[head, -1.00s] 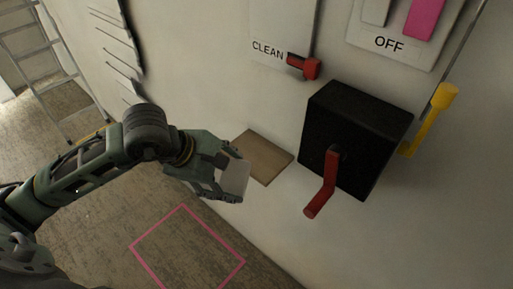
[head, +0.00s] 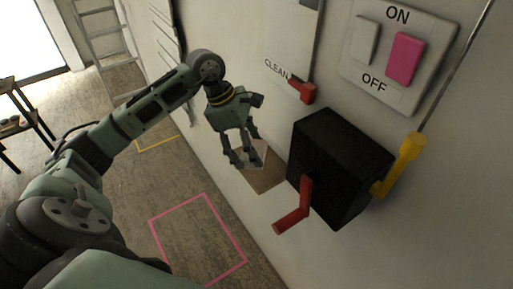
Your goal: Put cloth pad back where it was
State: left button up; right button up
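The cloth pad (head: 257,153), pale grey, is at the fingertips of my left gripper (head: 244,157) in the head view. The gripper points down along the wall and appears shut on the pad, with its fingers covering part of it. Just below and behind the pad is a flat brown ledge (head: 267,180) at the wall. The pad overlaps the ledge in the picture; I cannot tell whether they touch. My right gripper is out of view.
Right of the ledge, a black box (head: 340,165) with a red crank (head: 295,208) juts from the wall. A pink floor outline (head: 200,240) encloses clear floor.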

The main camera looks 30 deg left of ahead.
aim_at(256, 141)
pick_arm(q)
jog(key=w, duration=0.1)
jog(key=w+f, duration=0.1)
jog(key=w, duration=0.1)
jog(key=shift+w+a+f+p, duration=0.1)
jog(key=shift+f+p, duration=0.1)
jog(key=shift+p, duration=0.2)
jog(key=shift+w+a+f, duration=0.15)
jog(key=shift+w+f, duration=0.3)
jog(key=shift+a+f, duration=0.1)
jog(key=shift+f, duration=0.1)
notch_tip(256, 141, down, 3)
jog(key=shift+f+p, duration=0.1)
jog(key=shift+p, duration=1)
jog(key=shift+f, duration=0.25)
jog(key=o, duration=0.9)
jog(key=shift+o, duration=0.6)
jog(key=shift+a+r+b, duration=0.3)
jog(key=shift+r+b, duration=0.05)
jog(key=shift+r, duration=0.15)
jog(key=b+v, duration=0.2)
jog(key=v, duration=0.9)
jog(key=shift+b, duration=0.35)
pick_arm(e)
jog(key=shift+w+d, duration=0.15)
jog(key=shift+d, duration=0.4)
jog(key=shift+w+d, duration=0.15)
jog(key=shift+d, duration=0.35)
